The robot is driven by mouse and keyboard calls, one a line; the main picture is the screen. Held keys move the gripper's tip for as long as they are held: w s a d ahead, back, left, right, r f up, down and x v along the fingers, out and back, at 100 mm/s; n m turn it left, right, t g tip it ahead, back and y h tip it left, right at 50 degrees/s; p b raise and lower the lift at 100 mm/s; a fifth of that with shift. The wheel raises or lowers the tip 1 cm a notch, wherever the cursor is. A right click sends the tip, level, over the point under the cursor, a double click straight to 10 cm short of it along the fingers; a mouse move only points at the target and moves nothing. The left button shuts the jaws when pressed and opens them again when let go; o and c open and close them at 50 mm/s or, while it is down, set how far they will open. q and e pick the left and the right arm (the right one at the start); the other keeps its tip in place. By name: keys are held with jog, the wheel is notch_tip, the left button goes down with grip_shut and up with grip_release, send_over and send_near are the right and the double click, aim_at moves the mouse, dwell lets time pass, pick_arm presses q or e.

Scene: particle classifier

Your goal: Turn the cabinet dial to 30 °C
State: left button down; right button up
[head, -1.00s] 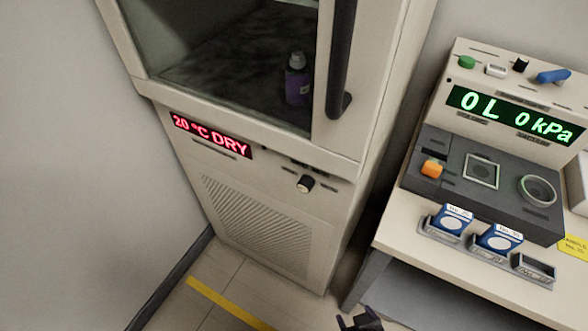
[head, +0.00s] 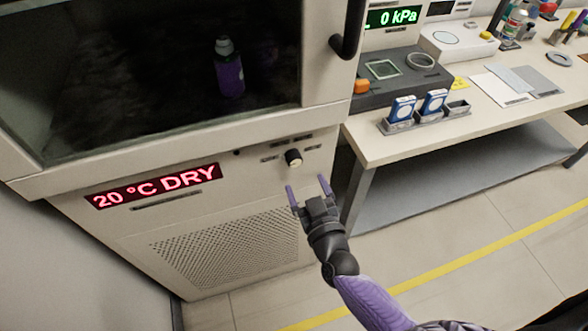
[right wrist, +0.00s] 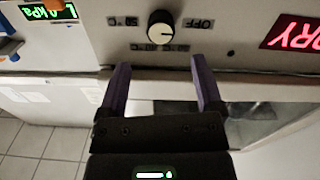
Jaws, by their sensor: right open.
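The cabinet dial (head: 293,158) is a small round knob with a pale face and dark side, on the cabinet's (head: 90,250) front panel below the window. The red display (head: 155,186) reads "20 °C DRY". In the right wrist view the dial (right wrist: 160,30) shows a pointer mark, with labels around it, one reading "OFF". My right gripper (head: 308,186) is open and empty, with purple fingers pointing toward the panel. It is just below the dial and apart from it. In the right wrist view its fingers (right wrist: 160,78) stand below the dial, spread wider than it. My left gripper is not in view.
A dark door handle (head: 349,30) hangs above and right of the dial. A purple bottle (head: 229,75) stands behind the cabinet window. A bench (head: 400,146) to the right holds instruments and a rack of blue-labelled boxes (head: 402,108). The floor in front is clear.

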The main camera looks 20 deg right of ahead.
aim_at(296, 163)
jog(key=w, duration=0.2)
jog(key=w+b, duration=0.1)
jog(key=w, duration=0.2)
jog(key=shift+w+a+f, duration=0.1)
jog(key=shift+w+f, duration=0.1)
jog(key=shift+w, duration=0.05)
jog(key=shift+w+b, duration=0.3)
jog(key=shift+w+r, duration=0.15)
jog(key=c, duration=1.1)
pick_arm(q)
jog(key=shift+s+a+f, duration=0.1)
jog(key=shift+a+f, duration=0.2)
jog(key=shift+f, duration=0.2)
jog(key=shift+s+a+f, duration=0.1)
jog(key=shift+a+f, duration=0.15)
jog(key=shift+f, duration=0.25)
pick_arm(e)
grip_shut()
